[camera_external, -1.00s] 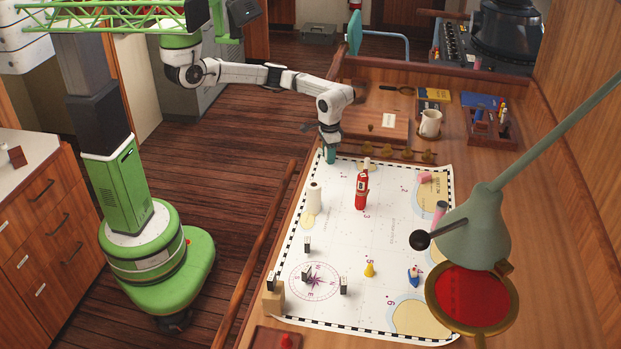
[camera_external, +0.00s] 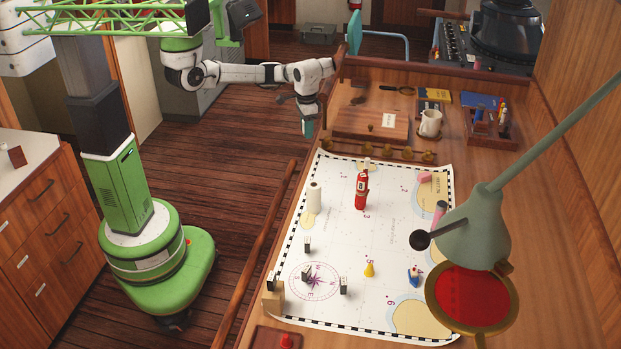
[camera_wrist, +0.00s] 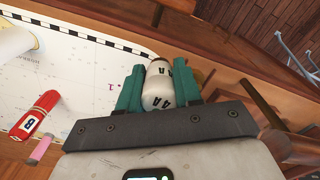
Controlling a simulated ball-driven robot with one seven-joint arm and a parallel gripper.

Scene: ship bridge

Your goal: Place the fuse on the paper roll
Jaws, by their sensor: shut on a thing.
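The fuse (camera_wrist: 157,92) is a small white cylinder marked "4A" with a metallic end. My gripper (camera_wrist: 159,72) is shut on it, one teal finger on each side. In the external view my gripper (camera_external: 308,127) hangs in the air over the far left edge of the table, beyond the chart; the fuse cannot be made out there. The paper roll (camera_external: 314,197) is a white cylinder standing upright on the left side of the chart, nearer the camera than my gripper. In the wrist view the roll (camera_wrist: 14,42) shows at the upper left, partly cut off.
Several small black-and-white blocks and a yellow pawn (camera_external: 369,270) are nearer. A wooden rail (camera_external: 270,240) edges the table. A wooden board (camera_external: 372,122) lies behind the chart.

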